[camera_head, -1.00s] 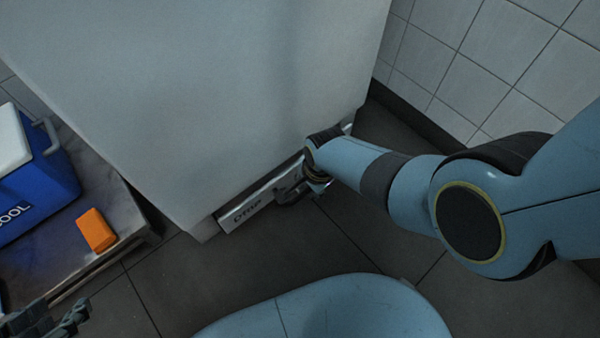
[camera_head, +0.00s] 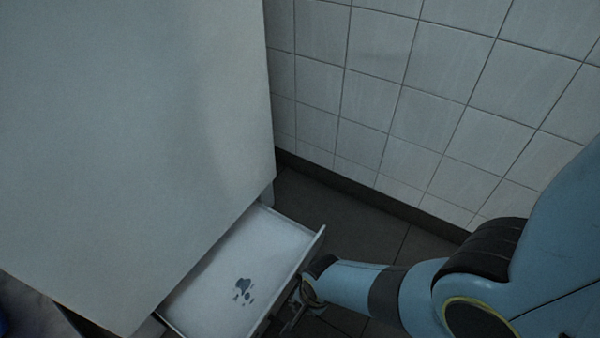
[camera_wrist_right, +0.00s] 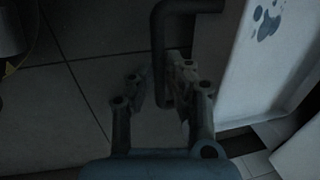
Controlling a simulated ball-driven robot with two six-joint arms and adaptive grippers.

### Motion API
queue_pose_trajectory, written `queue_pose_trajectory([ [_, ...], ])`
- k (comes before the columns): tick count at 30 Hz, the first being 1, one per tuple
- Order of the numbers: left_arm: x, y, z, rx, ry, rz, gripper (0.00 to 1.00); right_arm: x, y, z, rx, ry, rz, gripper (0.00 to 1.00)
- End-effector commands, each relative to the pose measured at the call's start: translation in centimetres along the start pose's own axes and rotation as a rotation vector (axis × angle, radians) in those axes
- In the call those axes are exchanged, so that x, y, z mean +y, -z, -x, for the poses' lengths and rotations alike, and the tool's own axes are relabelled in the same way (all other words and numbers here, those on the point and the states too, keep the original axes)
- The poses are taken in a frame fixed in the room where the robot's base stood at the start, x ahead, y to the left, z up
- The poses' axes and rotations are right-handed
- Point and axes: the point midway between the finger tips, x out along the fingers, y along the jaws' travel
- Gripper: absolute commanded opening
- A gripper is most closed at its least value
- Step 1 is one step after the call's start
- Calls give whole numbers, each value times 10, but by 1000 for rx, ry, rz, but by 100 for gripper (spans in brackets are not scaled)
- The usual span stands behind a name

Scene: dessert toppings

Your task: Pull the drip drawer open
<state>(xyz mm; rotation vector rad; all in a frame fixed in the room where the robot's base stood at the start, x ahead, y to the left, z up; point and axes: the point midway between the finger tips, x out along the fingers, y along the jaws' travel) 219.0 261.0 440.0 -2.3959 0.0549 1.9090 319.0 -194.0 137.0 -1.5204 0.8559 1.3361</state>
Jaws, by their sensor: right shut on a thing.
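The drip drawer (camera_head: 262,238) stands pulled out from the bottom of the large white cabinet (camera_head: 125,130). It is a shallow white tray with several dark wet spots on its floor. In the right wrist view the drawer (camera_wrist_right: 235,75) lies at the right, with its dark bar handle (camera_wrist_right: 162,40) at the top middle. My right gripper (camera_head: 290,317) is at the drawer's front, low in the head view. In the wrist view the right gripper (camera_wrist_right: 158,85) is shut on the handle, its fingers either side of the bar. My left gripper is out of view.
A white tiled wall (camera_head: 400,110) with a dark skirting (camera_head: 350,178) rises to the right of the cabinet. Dark tiled floor (camera_head: 370,222) lies clear between the drawer and the wall. A grey surface edge (camera_head: 30,305) shows at the lower left.

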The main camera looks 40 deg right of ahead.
Motion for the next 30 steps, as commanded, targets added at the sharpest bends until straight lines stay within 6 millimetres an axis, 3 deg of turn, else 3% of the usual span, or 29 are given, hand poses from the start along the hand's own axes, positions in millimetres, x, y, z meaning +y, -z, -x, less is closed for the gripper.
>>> queue_pose_trajectory([
  [10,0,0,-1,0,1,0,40,2,0,0,-1,-3,0,0],
  [11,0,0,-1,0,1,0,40,2,0,0,-1,-3,0,16],
  [13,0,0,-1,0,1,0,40,2,0,0,-1,-3,0,23],
  [23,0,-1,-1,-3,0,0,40,1,0,2,0,-1,0,23],
  [30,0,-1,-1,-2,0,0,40,1,0,20,0,2,0,23],
])
